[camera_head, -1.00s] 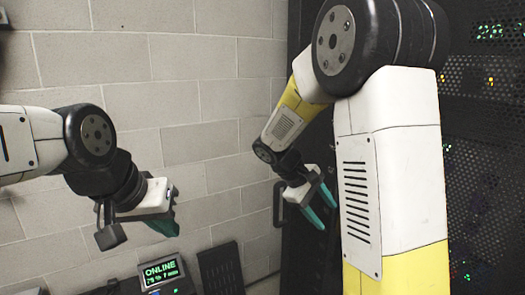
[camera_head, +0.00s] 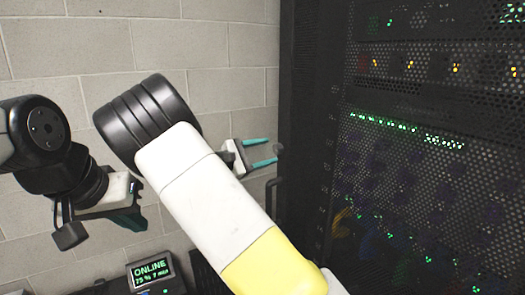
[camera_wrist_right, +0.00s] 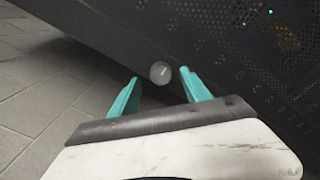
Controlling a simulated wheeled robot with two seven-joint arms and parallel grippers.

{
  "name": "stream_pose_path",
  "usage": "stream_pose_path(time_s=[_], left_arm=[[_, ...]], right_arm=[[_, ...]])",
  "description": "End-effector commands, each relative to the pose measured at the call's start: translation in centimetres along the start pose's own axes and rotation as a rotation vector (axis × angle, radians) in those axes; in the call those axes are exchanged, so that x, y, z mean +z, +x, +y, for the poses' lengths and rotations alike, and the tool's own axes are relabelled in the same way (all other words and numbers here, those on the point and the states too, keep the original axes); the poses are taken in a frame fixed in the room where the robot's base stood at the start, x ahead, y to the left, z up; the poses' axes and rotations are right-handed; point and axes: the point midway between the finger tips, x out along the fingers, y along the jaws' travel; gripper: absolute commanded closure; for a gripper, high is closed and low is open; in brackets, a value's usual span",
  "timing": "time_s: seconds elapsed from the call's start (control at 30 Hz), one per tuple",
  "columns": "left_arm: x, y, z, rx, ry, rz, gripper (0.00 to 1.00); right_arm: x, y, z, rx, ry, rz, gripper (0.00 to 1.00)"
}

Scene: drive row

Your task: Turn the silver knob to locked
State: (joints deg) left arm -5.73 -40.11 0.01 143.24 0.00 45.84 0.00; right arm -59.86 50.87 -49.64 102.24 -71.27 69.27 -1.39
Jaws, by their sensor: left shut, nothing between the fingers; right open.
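The silver knob (camera_wrist_right: 160,73) shows in the right wrist view as a small round grey disc on the dark rack door, with a short light mark on its face. It appears between and beyond the fingertips of my right gripper (camera_wrist_right: 160,85), which is open and empty. I cannot tell how far apart knob and fingers are. In the head view my right gripper (camera_head: 262,152) points right toward the rack's edge, and the knob is not visible there. My left gripper (camera_head: 128,208) is at the left, shut and empty, in front of the wall.
The tall black rack (camera_head: 420,160) with a perforated door and lit green and yellow lights fills the right side. A dark door handle (camera_head: 273,195) is at its left edge. A small display reading ONLINE (camera_head: 151,270) stands low at left. Grey floor tiles (camera_wrist_right: 45,80) are clear.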

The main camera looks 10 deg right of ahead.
Motion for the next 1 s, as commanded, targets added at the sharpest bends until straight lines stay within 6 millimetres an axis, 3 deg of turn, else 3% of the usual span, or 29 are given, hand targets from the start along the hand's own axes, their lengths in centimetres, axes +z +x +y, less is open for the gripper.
stream_pose_path(time_s=[0.23,0.57,0.83,1.0], left_arm=[[0.0,0.0,0.0,0.000,0.000,0.000,1.00],[0.0,0.0,0.0,0.000,0.000,0.000,1.00],[0.0,0.0,0.0,0.000,0.000,0.000,1.00],[0.0,0.0,0.0,0.000,0.000,0.000,1.00]], right_arm=[[0.0,2.9,-0.1,-0.002,-0.001,0.000,0.44],[0.0,3.4,-0.1,-0.001,-0.001,0.001,0.44],[0.0,3.3,-0.1,-0.001,-0.001,0.001,0.97],[0.0,3.3,0.0,-0.001,-0.004,0.001,1.00]])
